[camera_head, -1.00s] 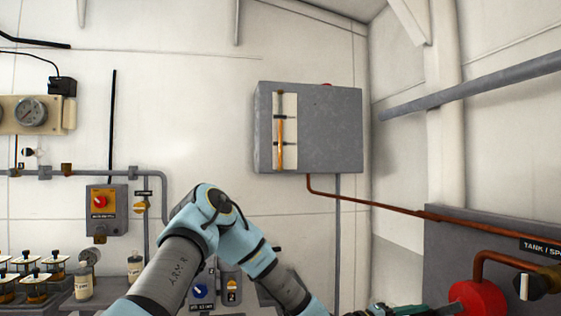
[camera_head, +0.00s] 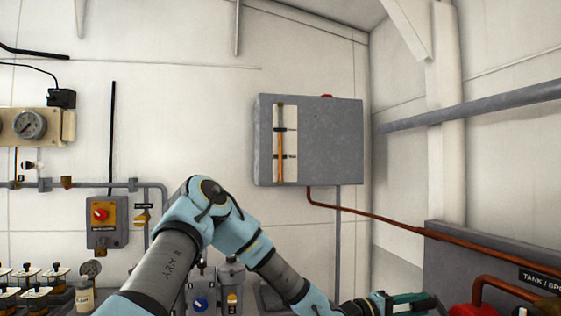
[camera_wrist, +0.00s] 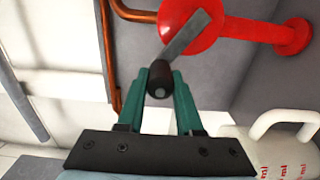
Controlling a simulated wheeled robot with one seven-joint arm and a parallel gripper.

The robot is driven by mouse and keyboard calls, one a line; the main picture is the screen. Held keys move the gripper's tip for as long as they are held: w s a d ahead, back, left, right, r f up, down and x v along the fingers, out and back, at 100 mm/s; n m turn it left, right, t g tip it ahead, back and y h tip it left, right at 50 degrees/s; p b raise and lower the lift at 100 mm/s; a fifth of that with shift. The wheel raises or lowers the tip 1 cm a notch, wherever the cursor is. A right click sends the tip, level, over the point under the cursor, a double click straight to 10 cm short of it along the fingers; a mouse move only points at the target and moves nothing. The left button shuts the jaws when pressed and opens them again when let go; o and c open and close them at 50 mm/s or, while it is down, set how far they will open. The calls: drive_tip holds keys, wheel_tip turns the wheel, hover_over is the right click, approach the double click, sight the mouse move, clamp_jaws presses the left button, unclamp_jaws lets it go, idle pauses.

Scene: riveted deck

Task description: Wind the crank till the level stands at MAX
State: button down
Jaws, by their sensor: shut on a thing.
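The crank has a grey arm (camera_wrist: 188,34) on a red round hub and a dark handle knob (camera_wrist: 160,78). My gripper (camera_wrist: 162,75) is shut on that knob, with a teal finger on each side. In the head view my gripper (camera_head: 425,300) is low at the right, and its hold on the knob is too small to see. The level gauge (camera_head: 281,145) is an upright strip on a grey tank (camera_head: 330,140) on the wall. An orange column shows in it, near the upper of two dark marks. The lettering and exact top are too small to read.
A red pump body (camera_head: 468,311) is at the lower right, with copper pipe (camera_head: 400,221) running to the tank. A white jug (camera_wrist: 285,150) is close to my gripper's right. A switch box (camera_head: 108,221) and several small bottles are at the left.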

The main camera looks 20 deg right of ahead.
drive_tip(key=s+r+p, duration=0.1)
drive_tip(key=s+r, duration=0.2)
drive_tip(key=shift+s+p, duration=0.25)
drive_tip(key=shift+p, duration=0.05)
drive_tip(key=s+f+b, duration=0.7)
drive_tip(key=s+f, duration=0.1)
drive_tip(key=s, duration=0.2)
drive_tip(key=w+f+b, duration=0.4)
drive_tip(key=w+f, duration=0.2)
drive_tip(key=w, duration=0.4)
drive_tip(key=shift+w+a, duration=0.15)
drive_tip(key=shift+w, duration=0.15)
idle(1.1)
drive_tip(key=shift+f, duration=0.1)
idle(0.4)
